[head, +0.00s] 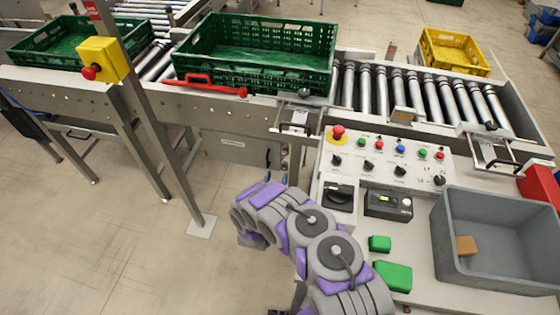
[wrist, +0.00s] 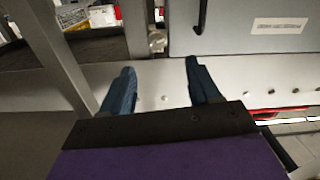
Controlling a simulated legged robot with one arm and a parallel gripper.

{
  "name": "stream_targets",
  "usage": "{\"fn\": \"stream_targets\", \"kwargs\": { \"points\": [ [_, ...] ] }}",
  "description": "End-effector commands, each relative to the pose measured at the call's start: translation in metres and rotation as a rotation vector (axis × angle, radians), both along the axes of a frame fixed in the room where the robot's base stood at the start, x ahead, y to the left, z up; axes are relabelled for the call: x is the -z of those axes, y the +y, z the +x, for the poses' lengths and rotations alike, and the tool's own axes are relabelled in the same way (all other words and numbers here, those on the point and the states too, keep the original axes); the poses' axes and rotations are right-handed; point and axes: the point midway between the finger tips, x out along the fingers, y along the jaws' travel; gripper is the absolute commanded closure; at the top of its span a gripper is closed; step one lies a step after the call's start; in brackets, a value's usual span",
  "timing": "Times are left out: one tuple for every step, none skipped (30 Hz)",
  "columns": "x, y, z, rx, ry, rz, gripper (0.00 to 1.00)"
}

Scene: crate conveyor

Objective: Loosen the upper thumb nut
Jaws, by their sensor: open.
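A small pale rounded fitting, which looks like the upper thumb nut (wrist: 157,41), shows in the wrist view beyond my fingertips, beside the grey cabinet door. The wrist view appears upside down. Small fittings also show right of the door in the head view, too small to tell apart. My gripper (wrist: 160,67) is open and empty, its two dark blue fingers apart with the fitting roughly in line with the gap. It does not touch the fitting. In the head view my gripper (head: 275,178) is below the conveyor frame, partly hidden by my arm.
The grey cabinet (head: 240,148) hangs under the conveyor, left of the fittings. A post with a yellow stop box (head: 103,59) stands left. The control panel (head: 385,160), grey bin (head: 447,240) and green blocks (head: 394,276) are right of my arm. Open floor lies at left.

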Motion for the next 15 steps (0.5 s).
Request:
{"fn": "stream_targets", "kwargs": {
  "points": [
    [0.002, -0.005, 0.011, 0.005, -0.003, 0.003, 0.39],
    [0.002, -0.007, 0.017, 0.004, -0.003, 0.003, 0.39],
    [0.001, -0.008, 0.024, 0.004, -0.004, 0.001, 0.39],
    [0.001, -0.008, 0.03, 0.003, -0.005, 0.002, 0.39],
    [0.002, -0.009, 0.036, 0.004, -0.004, 0.0, 0.39],
    [0.002, -0.009, 0.044, 0.003, -0.003, 0.0, 0.39],
    [0.002, -0.01, 0.05, 0.003, -0.003, -0.001, 0.39],
    [0.002, -0.01, 0.056, 0.002, -0.005, -0.002, 0.39],
    [0.002, -0.01, 0.063, 0.002, -0.005, -0.003, 0.39],
    [0.002, -0.011, 0.068, 0.003, -0.005, -0.004, 0.39],
    [0.002, -0.011, 0.073, 0.002, -0.005, -0.005, 0.39],
    [0.002, -0.012, 0.079, 0.001, -0.005, -0.008, 0.39],
    [0.002, -0.012, 0.083, 0.0, -0.005, -0.008, 0.39],
    [0.002, -0.012, 0.087, 0.0, -0.003, -0.007, 0.39],
    [0.002, -0.012, 0.092, -0.001, -0.003, -0.006, 0.39]
  ]
}}
